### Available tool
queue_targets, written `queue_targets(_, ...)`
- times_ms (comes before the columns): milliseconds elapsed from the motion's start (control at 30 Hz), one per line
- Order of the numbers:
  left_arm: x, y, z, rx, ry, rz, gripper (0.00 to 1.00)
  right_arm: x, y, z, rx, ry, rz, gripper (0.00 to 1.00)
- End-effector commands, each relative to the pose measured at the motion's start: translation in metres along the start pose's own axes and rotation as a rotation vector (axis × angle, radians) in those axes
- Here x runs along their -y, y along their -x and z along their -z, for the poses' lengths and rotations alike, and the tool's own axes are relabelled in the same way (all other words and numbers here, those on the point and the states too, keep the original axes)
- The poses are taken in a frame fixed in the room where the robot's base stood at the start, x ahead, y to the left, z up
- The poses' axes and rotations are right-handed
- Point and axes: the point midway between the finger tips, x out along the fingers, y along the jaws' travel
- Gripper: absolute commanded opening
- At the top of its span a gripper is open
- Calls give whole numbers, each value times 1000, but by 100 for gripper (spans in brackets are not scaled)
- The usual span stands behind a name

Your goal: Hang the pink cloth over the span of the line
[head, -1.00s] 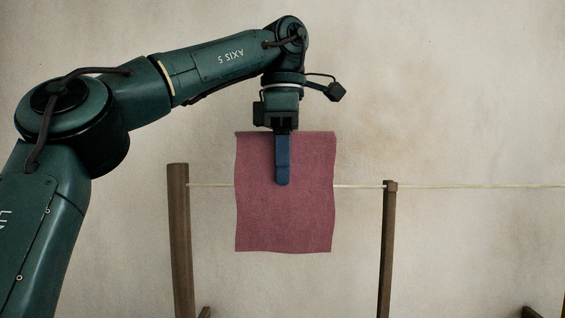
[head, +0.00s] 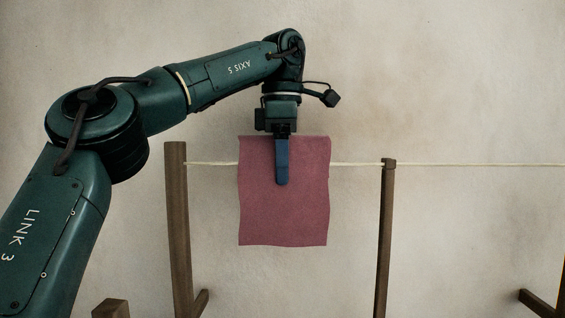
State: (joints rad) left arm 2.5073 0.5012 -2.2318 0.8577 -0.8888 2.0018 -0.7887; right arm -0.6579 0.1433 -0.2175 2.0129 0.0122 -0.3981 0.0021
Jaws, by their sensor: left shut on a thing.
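The pink cloth (head: 284,220) hangs flat and upright in the middle of the head view. My left gripper (head: 282,180) points down and is shut on the cloth near its top edge, with one blue finger showing in front of it. The line (head: 350,164) is a thin pale cord that runs across from the left post. It passes out of sight behind the cloth, a little below the cloth's top edge. I cannot tell whether cloth and line touch. My right gripper is not in view.
A wooden post (head: 177,230) stands left of the cloth and a thinner post (head: 386,240) stands right of it. The line goes on to the right edge. A wooden block end (head: 111,308) shows at lower left. A plain wall lies behind.

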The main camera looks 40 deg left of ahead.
Motion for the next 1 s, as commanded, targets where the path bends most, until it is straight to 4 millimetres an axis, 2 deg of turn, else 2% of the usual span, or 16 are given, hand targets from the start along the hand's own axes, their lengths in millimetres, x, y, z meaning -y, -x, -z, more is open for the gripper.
queue_targets(100, 0, -13, 0, 0, 1, 1, 7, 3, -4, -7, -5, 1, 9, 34)
queue_targets(400, 0, -32, 0, 0, 0, 1, 7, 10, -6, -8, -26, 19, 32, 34)
queue_targets(900, 0, -36, 0, 0, 1, 0, 7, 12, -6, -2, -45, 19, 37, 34)
queue_targets(933, 0, -36, 0, 0, 1, 0, 22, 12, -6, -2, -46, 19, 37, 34)
queue_targets(1000, 0, -36, 0, 0, 1, 0, 28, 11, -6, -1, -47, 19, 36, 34)
